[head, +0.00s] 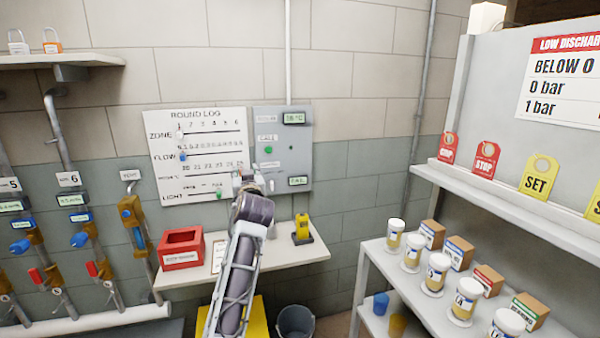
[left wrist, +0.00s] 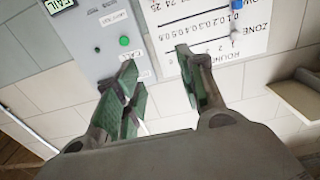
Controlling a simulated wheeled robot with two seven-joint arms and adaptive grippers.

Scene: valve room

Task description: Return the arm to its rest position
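My left arm (head: 238,270) reaches up from the bottom of the head view toward the wall boards. Its left gripper (head: 246,181) is in front of the lower right of the round log board (head: 205,125), largely hidden by my wrist. In the left wrist view the gripper (left wrist: 156,60) is open, with its green-padded fingers apart and nothing between them. The grey panel (head: 290,150) with a green call button (head: 268,150) is right of the log board; it also shows in the wrist view (left wrist: 85,45). My right gripper is not in view.
A wall shelf (head: 290,256) under the boards holds a red box (head: 181,248) and a yellow-and-black device (head: 302,229). Pipes with valves line the left wall. A rack (head: 400,285) with jars and cartons stands at right. A grey bucket (head: 296,322) is below the shelf.

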